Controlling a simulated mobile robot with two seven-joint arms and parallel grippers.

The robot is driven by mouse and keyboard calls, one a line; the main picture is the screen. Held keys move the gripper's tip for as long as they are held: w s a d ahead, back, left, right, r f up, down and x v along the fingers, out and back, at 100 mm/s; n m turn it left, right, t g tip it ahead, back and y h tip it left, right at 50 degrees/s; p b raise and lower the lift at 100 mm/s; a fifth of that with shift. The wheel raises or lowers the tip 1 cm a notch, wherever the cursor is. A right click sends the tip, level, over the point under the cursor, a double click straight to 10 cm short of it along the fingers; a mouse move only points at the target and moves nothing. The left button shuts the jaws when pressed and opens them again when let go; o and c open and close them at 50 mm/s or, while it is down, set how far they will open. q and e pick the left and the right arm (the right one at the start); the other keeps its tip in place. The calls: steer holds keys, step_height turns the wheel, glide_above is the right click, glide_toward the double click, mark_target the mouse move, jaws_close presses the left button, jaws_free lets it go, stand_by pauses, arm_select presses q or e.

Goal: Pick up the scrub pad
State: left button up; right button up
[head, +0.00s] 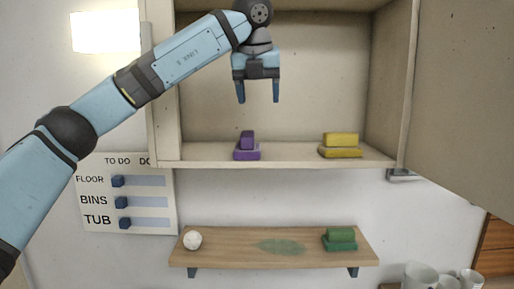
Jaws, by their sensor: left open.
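Several two-part blocks could be the scrub pad, and I cannot tell for certain which one is. A yellow block (341,145) sits on the cabinet floor at the right. My left gripper (258,97) is open and empty, pointing down in front of the cabinet opening, above the purple block. My right gripper is not in view.
The cabinet (285,164) is open, its door (460,100) swung to the right. The lower shelf (230,259) holds a white ball (192,240) and a green stain (282,247). A to-do board (127,215) hangs left. White mugs (420,275) stand at lower right.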

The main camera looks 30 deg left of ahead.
mark_target(248, 133)
arm_select(q)
steer(key=shift+n+y, duration=0.5)
steer(key=a+f, duration=0.1)
steer(key=w+a+f+p, duration=0.1)
steer(key=f, duration=0.1)
steer(key=w+a+f, duration=0.1)
steer(key=f, duration=0.1)
steer(key=shift+w+a+f+p, duration=0.25)
steer(key=shift+a+p, duration=0.05)
steer(key=shift+p, duration=0.1)
steer(key=shift+w+a+f+p, duration=0.15)
steer(key=shift+f+p, duration=0.25)
steer(key=shift+f, duration=0.05)
steer(key=p+x, duration=0.1)
steer(key=x, duration=0.2)
steer(key=shift+w+a+f+p, duration=0.2)
steer(key=shift+a+p, duration=0.15)
steer(key=shift+w+a+f, duration=0.1)
steer(key=shift+w+f, duration=0.05)
steer(key=shift+f, duration=0.35)
steer(key=shift+c, duration=0.2)
